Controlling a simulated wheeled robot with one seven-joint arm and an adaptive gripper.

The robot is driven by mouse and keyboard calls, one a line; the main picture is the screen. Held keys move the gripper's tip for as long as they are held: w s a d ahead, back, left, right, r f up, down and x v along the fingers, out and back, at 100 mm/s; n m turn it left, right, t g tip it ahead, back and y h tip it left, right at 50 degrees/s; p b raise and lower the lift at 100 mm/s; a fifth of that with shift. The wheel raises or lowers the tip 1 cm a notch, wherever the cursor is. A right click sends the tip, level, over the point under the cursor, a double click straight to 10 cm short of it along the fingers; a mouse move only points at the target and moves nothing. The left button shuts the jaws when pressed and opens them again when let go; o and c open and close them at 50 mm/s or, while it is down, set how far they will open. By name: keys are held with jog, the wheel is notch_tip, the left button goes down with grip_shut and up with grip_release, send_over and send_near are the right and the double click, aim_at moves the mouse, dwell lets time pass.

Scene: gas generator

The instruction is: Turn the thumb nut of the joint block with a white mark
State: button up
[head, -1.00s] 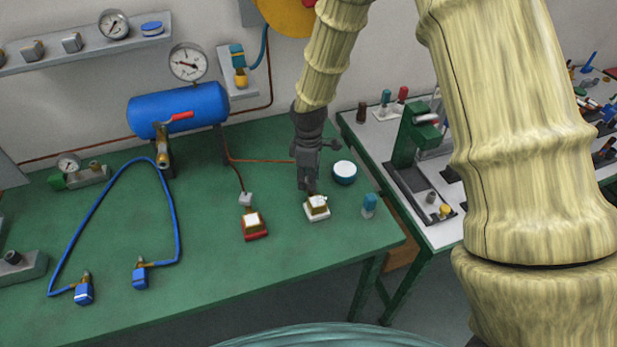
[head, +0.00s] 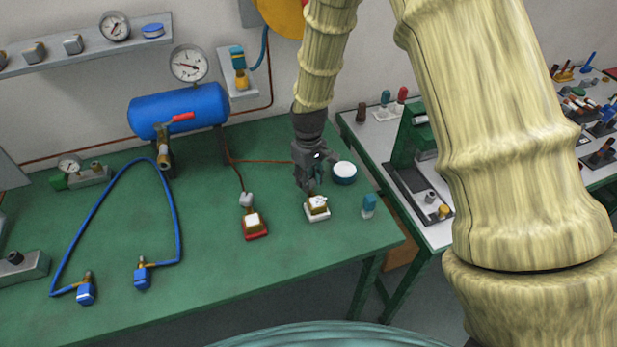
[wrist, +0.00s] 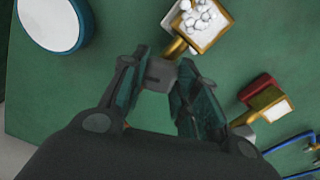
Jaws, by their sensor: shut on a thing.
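The joint block with a white mark (head: 317,208) stands on the green bench, a brass-coloured box with whitish lumps in its top and a white base. In the wrist view this block (wrist: 207,30) is at the top, beyond my fingertips. Its grey thumb nut (wrist: 160,74) sits between my fingertips. My gripper (head: 309,187) points down just behind the block, with its fingers closed on the nut in the wrist view (wrist: 160,82). In the head view my fingers hide the nut.
A similar block with a red base (head: 254,226) stands to the left, with its own grey nut (head: 246,200). A round white-topped blue tin (head: 344,172) is close at right, and a small blue-capped piece (head: 369,205) is near the bench edge. A blue hose (head: 178,215) lies at left.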

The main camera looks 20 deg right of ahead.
jog(key=shift+m, duration=2.3)
jog(key=o, duration=0.7)
jog(key=shift+o, duration=0.2)
notch_tip(320, 180, up, 12)
jog(key=shift+d, duration=0.1)
